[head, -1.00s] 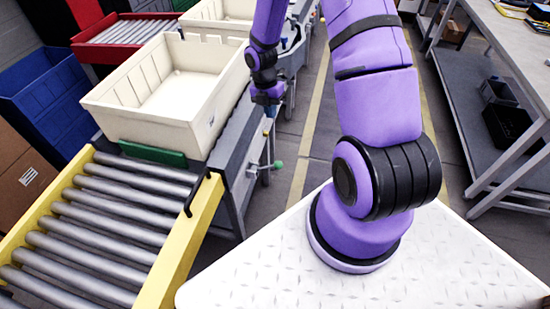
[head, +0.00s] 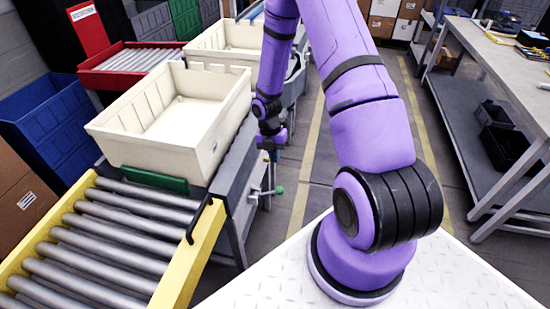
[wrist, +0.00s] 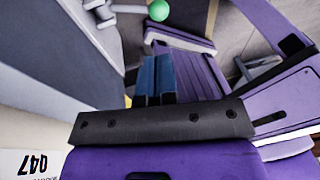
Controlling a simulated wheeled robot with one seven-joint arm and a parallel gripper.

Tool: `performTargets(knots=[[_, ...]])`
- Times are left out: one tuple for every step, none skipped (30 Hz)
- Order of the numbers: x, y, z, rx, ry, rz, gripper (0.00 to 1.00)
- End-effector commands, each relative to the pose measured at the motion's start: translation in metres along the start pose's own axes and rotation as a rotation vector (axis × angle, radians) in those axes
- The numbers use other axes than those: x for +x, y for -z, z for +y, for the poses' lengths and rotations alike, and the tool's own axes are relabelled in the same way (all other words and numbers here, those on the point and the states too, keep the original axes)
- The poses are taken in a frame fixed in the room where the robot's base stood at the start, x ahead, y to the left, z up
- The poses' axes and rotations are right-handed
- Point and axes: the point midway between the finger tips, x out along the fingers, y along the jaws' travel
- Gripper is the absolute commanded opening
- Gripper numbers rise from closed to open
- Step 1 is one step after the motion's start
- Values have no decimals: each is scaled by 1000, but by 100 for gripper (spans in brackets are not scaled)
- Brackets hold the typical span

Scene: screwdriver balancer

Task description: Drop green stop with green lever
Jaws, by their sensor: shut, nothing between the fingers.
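The green stop (head: 152,179) is a flat green plate standing up across the conveyor, between the yellow-sided rollers and the near cream tote. The green lever (head: 279,190) is a rod with a green ball on the conveyor's right side; its ball also shows in the wrist view (wrist: 158,10). My gripper (head: 272,153) hangs above the lever, a little left of the ball and apart from it. In the wrist view its blue fingertips (wrist: 156,75) are together and hold nothing. The green ball lies beyond the fingertips there.
The near cream tote (head: 160,145) sits just behind the stop, with another cream tote (head: 235,40) farther along. Yellow-sided rollers (head: 90,235) in front are empty. A grey workbench (head: 490,60) stands at the right. The floor aisle between is clear.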

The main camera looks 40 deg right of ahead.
Motion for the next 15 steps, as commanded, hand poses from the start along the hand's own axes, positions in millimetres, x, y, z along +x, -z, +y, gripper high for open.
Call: performTargets(knots=[[11,1,0,-2,3,3,0],[17,1,0,-1,3,3,0],[24,1,0,-1,3,2,0],[30,1,0,-2,3,3,0],[35,1,0,-2,3,2,0],[42,1,0,-1,3,2,0],[48,1,0,0,3,2,0],[53,1,0,0,3,2,0],[60,1,0,-1,3,2,0],[65,1,0,-1,2,2,0],[70,1,0,-1,3,2,0],[76,1,0,-1,3,1,0],[81,0,0,0,2,1,0],[85,0,0,1,2,1,0],[90,0,0,0,2,1,0]])
